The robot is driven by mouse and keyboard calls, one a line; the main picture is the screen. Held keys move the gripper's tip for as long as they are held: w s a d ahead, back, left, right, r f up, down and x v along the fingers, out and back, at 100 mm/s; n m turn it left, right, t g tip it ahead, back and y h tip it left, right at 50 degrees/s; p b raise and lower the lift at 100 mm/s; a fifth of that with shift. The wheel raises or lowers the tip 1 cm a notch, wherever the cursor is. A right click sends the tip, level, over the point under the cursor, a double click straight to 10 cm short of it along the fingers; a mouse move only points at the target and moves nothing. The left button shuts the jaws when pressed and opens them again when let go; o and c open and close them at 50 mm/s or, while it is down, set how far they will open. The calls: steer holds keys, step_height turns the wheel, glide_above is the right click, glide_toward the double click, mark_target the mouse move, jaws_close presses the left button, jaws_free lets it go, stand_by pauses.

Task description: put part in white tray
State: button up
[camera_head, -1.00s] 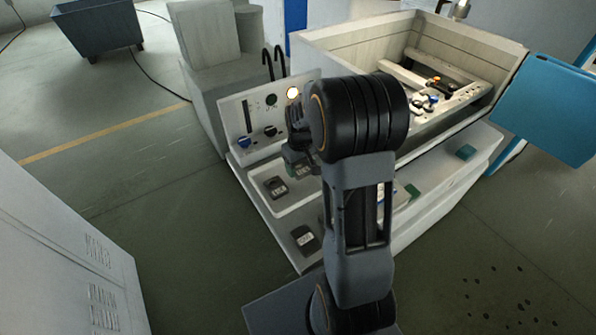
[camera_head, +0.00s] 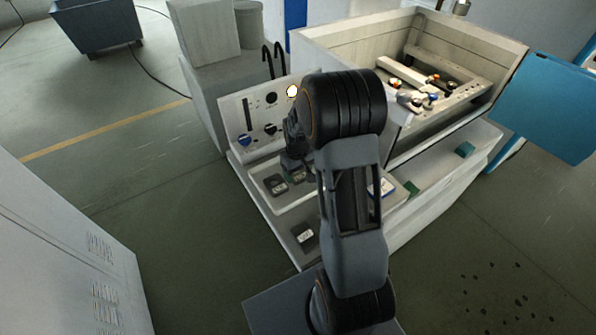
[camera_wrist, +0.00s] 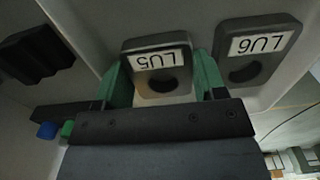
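The white tray (camera_head: 289,208) sits on the machine's front ledge, below the control panel. A dark grey part marked LU6 (camera_wrist: 258,50) lies in it and also shows in the head view (camera_head: 275,185). A second part, marked LU5 (camera_wrist: 157,65), is beside it, at or near the tray floor. It shows in the head view (camera_head: 298,174) just under my gripper. My gripper (camera_wrist: 163,75) has its green fingers on both sides of LU5, close against its edges, and seems shut on it. Whether LU5 fully rests on the tray cannot be told.
Another dark part (camera_head: 304,234) lies on the ledge in front of the tray. The control panel (camera_head: 262,118) with knobs stands close behind the tray. A green block (camera_head: 411,188) and a box with a white label (camera_head: 381,188) are to the right. The open machine basin (camera_head: 350,55) rises behind.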

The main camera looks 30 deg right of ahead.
steer(key=shift+o, duration=0.8)
steer(key=shift+r, duration=0.3)
step_height(320, 180, up, 11)
steer(key=b, duration=0.2)
steer(key=s+a+r+t, duration=0.2)
steer(key=s+a+r, duration=0.1)
steer(key=s, duration=0.5)
steer(key=s+a+r+m+t, duration=0.1)
steer(key=s+a+r+t, duration=0.1)
steer(key=s+a, duration=0.4)
steer(key=shift+s+a+r+t, duration=0.15)
steer(key=shift+s+r+t, duration=0.15)
steer(key=shift+s+r, duration=0.65)
